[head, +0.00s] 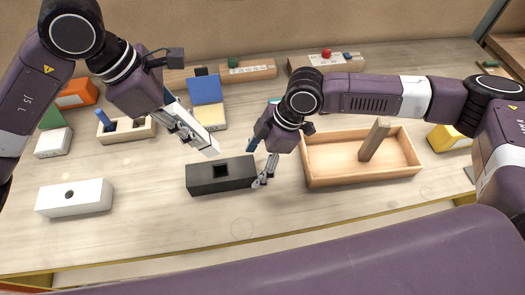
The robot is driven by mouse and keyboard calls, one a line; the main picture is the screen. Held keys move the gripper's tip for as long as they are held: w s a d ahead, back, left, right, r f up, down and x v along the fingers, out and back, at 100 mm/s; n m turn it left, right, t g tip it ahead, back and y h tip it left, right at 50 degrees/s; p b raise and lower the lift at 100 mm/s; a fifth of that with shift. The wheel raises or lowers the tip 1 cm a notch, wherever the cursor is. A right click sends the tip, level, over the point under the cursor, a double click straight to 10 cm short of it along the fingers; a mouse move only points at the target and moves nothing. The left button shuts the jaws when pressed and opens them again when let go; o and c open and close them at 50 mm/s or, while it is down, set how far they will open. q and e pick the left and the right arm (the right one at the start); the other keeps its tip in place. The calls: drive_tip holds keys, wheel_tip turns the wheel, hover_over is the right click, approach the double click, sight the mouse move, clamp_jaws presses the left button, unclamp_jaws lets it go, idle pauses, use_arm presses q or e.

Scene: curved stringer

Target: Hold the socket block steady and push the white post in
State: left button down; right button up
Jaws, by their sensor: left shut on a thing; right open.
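The black socket block (206,184) lies on the table with a square hole in its top. My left gripper (190,131) is shut on the white post (210,147), which slants down to the right. The post's lower end is above and behind the block, apart from the hole. My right gripper (264,178) is open at the block's right end, with its fingers pointing down. I cannot tell whether they touch the block.
A white block with a round hole (88,201) sits at the left. A wooden tray (360,180) holding a leaning wooden piece (375,139) stands right of my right gripper. Behind are a blue panel (205,89) and a wooden holder (140,132). The front table is clear.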

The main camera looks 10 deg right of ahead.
sight(212, 141)
drive_tip(key=shift+x, duration=0.85)
drive_tip(key=shift+c, duration=0.5)
drive_tip(key=c, duration=1.5)
use_arm(q)
drive_tip(key=shift+d+y, duration=0.3)
drive_tip(key=shift+d, duration=0.3)
use_arm(e)
drive_tip(key=shift+o, duration=0.2)
drive_tip(key=shift+r, duration=0.1)
use_arm(q)
drive_tip(key=shift+d+f+m+y, duration=0.25)
drive_tip(key=shift+d+m+y, duration=0.05)
drive_tip(key=shift+d+y, duration=0.55)
drive_tip(key=shift+w+d+f+y, duration=0.15)
drive_tip(key=shift+d+y, duration=0.25)
drive_tip(key=shift+y, duration=0.25)
drive_tip(key=shift+f, duration=3.15)
